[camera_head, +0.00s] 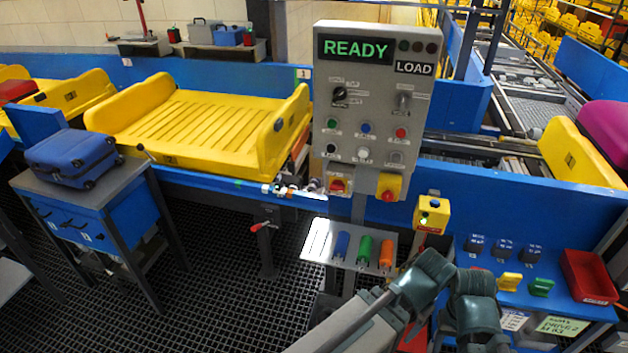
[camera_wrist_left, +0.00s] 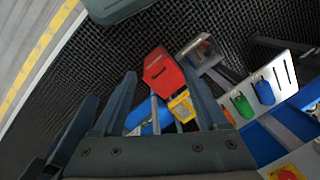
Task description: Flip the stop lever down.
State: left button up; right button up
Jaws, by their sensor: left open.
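A small red-handled lever (camera_head: 262,226) stands on a grey post below the blue conveyor edge in the head view, left of the control panel. Its handle lies close to level. A thin lever with a dark knob (camera_head: 143,150) also shows at the front of the yellow tray. No readable label shows which is the stop lever. My left gripper (camera_wrist_left: 165,95) is open and seems empty in the left wrist view, away from both levers. My right gripper is not in view.
The grey control panel (camera_head: 373,55) reads READY and LOAD. A yellow tray (camera_head: 200,110) rests on the conveyor. A holder plate (camera_head: 316,240) carries blue, green and orange handles. A blue suitcase (camera_head: 75,155) lies on a cart at left. A red box (camera_wrist_left: 163,72) shows beyond my left fingers.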

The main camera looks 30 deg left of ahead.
aim_at(254, 229)
jog(key=u, duration=1.55)
jog(key=i+l+u, duration=0.1)
jog(key=i, duration=0.25)
jog(key=i+l+u, duration=0.1)
jog(key=i+l, duration=0.25)
